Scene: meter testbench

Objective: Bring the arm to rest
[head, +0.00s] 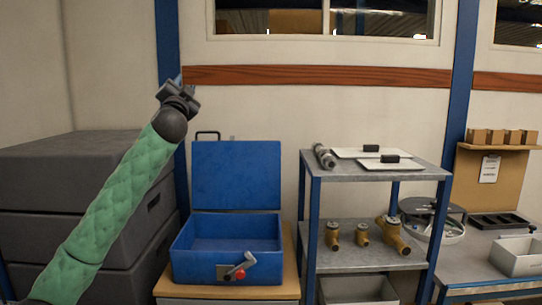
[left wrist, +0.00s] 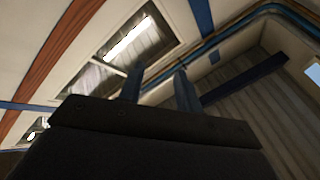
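My left arm (head: 110,205), in a green quilted sleeve, reaches up from the lower left of the head view. Its gripper (head: 179,80) is raised in the air, pointing up, in front of the wall and the blue post. In the left wrist view, the two fingers of the left gripper (left wrist: 160,88) stand apart with nothing between them. The wrist view looks up at windows and the ceiling. My right gripper is in neither view.
A blue open-lidded box (head: 228,246) with a red-knobbed crank stands on a wooden-topped stand. A shelf cart (head: 415,174) holds plates and brass meter bodies (head: 390,234). Dark grey crates (head: 60,165) are stacked at left. A workbench (head: 465,272) is at right.

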